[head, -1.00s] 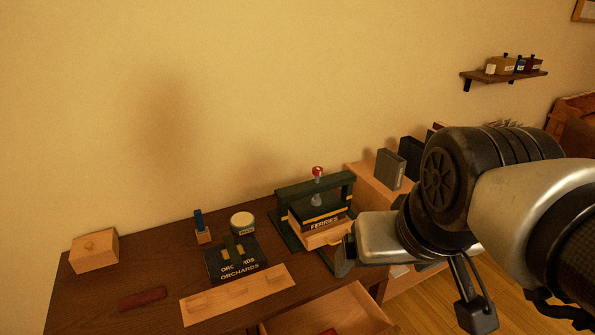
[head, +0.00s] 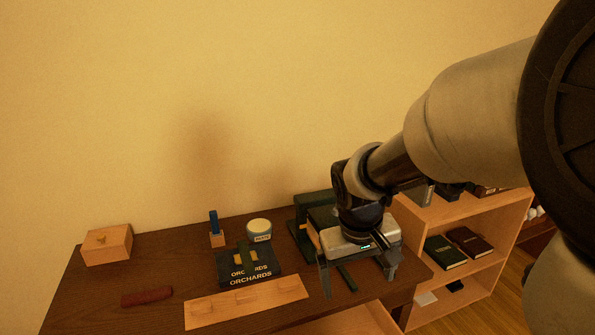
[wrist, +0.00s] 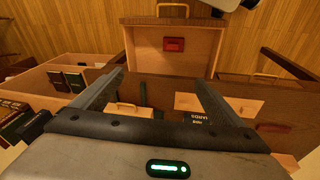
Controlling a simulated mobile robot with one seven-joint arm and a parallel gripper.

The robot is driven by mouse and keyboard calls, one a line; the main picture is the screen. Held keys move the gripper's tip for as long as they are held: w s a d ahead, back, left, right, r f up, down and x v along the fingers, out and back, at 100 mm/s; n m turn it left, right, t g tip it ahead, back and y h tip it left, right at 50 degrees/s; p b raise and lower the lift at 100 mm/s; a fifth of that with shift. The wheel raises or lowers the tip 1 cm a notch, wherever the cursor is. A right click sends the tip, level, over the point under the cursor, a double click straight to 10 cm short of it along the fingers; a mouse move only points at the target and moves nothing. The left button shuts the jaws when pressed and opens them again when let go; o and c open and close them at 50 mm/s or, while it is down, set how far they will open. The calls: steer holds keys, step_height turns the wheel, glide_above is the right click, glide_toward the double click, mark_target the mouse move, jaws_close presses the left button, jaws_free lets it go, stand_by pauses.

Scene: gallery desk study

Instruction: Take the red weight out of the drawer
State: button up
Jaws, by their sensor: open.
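The red weight (wrist: 174,44) is a small dark red block lying in the open drawer (wrist: 140,40), seen at the top of the wrist view. In the head view only a strip of the drawer (head: 352,322) shows at the bottom edge, and the weight is not visible there. My gripper (head: 358,284) is open and empty above the right part of the desk. In the wrist view its two fingers (wrist: 160,79) are spread apart, short of the drawer, with the weight beyond them.
On the desk (head: 95,300) are a dark red bar (head: 147,297), a wooden strip (head: 215,312), ORCHARDS books (head: 250,281), a round tin (head: 258,230) and a wooden box (head: 107,244). A green press (head: 303,240) stands behind my gripper, partly hidden. A bookshelf (head: 480,215) stands at right.

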steer(key=w+f+b, duration=0.1)
steer(key=f+b, duration=0.2)
steer(key=f, duration=0.7)
steer(key=w+f+n+g+y+b, duration=0.1)
steer(key=w+f+b, duration=0.1)
steer(key=f, duration=0.9)
steer(key=w+f+g+b, duration=0.1)
steer(key=w+f+b, duration=0.1)
steer(key=f, duration=0.9)
steer(key=shift+w+a+f+b, duration=0.15)
steer(key=shift+a+b, duration=0.1)
steer(key=shift+b, duration=0.6)
steer(key=shift+d+f+b, duration=0.2)
steer(key=shift+f+b, duration=0.85)
steer(key=shift+f, duration=1.95)
steer(key=c, duration=1.7)
steer(key=shift+r+n, duration=0.1)
steer(key=shift+n, duration=0.2)
steer(key=shift+c, duration=1.1)
